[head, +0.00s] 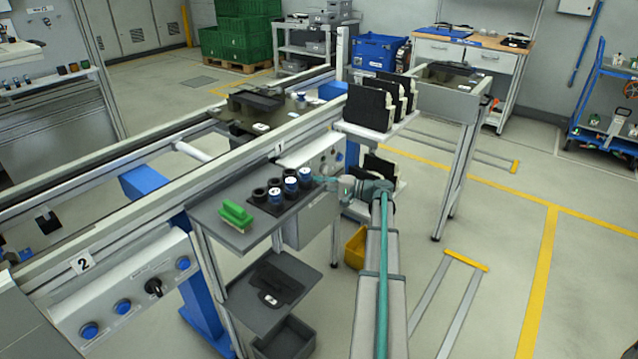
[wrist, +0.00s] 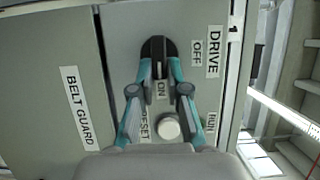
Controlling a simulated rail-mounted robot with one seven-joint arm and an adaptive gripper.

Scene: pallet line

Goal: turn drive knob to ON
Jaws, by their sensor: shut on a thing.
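The drive knob (wrist: 158,47) is black and sits on a grey panel (wrist: 120,20) in the wrist view. Its bar handle runs up and down in the picture, its lower end towards the ON label (wrist: 161,90). The OFF label (wrist: 197,53) is to the right of the knob. My gripper (wrist: 160,69) has its two teal fingers on either side of the handle and is shut on it. In the head view my gripper (head: 322,178) reaches the panel's front, and the knob is hard to make out.
A white round button (wrist: 168,128) lies below the knob, between the fingers. A belt guard panel (wrist: 45,90) is to the left. In the head view, a grey shelf (head: 232,240) with dark and blue cylinders and a green block stands left of my gripper.

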